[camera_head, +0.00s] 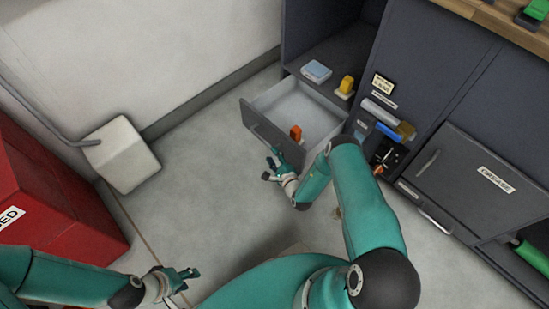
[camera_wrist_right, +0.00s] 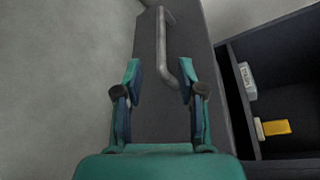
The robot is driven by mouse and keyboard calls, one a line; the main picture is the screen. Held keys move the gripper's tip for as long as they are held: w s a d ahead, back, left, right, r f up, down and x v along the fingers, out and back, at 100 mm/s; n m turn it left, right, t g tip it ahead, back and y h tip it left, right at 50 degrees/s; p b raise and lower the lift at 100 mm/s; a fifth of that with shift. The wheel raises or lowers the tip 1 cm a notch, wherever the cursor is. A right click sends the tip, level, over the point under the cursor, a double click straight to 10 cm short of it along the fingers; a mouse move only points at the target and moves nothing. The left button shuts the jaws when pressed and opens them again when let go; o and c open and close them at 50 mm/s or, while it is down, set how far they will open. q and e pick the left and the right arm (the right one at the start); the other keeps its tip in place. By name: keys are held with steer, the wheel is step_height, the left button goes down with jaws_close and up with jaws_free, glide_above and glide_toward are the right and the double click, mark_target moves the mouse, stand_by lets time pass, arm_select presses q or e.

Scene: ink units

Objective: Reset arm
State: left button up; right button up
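My right gripper (camera_head: 271,165) is in front of the open drawer (camera_head: 262,125) in the head view. An orange object (camera_head: 296,133) stands inside the drawer.
A blue-white box (camera_head: 316,71) and a yellow object (camera_head: 346,85) sit on the shelf behind the drawer. A dark cabinet (camera_head: 440,60) fills the right. A red cabinet (camera_head: 50,190) and a white box (camera_head: 121,154) stand left.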

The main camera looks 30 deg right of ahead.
steer(key=shift+s+r, duration=0.1)
steer(key=shift+s, duration=0.25)
steer(key=shift+a, duration=0.15)
